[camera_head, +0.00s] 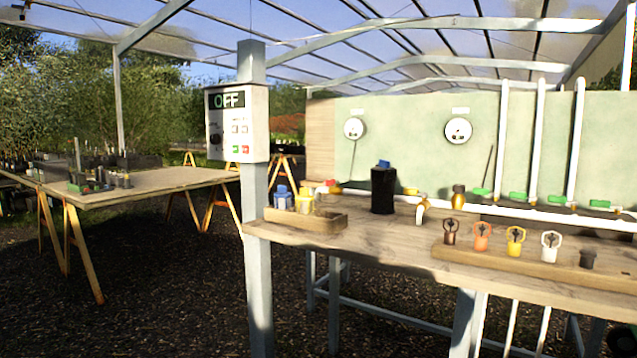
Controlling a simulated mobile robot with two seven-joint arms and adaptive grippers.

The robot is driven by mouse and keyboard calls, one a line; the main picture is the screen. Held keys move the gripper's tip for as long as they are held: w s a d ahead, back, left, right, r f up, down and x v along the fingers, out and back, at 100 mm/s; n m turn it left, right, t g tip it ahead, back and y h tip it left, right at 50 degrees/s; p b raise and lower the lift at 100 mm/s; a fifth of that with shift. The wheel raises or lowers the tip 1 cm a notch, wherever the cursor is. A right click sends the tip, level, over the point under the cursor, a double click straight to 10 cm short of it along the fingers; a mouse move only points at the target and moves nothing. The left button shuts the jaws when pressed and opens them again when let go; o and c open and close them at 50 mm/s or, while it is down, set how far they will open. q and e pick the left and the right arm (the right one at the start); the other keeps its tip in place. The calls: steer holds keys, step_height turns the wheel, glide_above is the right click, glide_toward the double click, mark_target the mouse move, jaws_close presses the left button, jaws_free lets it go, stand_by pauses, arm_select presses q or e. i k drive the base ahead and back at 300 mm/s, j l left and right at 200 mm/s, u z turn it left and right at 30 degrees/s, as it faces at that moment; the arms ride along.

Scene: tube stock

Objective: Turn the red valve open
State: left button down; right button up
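A small red handle (332,183) with yellow beside it shows at the back left of the wooden workbench (390,240), near the foot of the green panel (400,130). It looks like the red valve, but it is too small to tell how its handle is turned. Several green handles (517,197) sit on the white pipework at the back right of the bench. Neither of my grippers is in view.
A wooden tray (328,222) with blue and yellow items and a black canister (383,190) stand on the bench. A rack (530,264) holds several coloured fittings along its front. A post with an OFF box (237,122) stands at the bench's left end.

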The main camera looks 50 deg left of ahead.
mark_target(326, 183)
steer(key=u, duration=1.35)
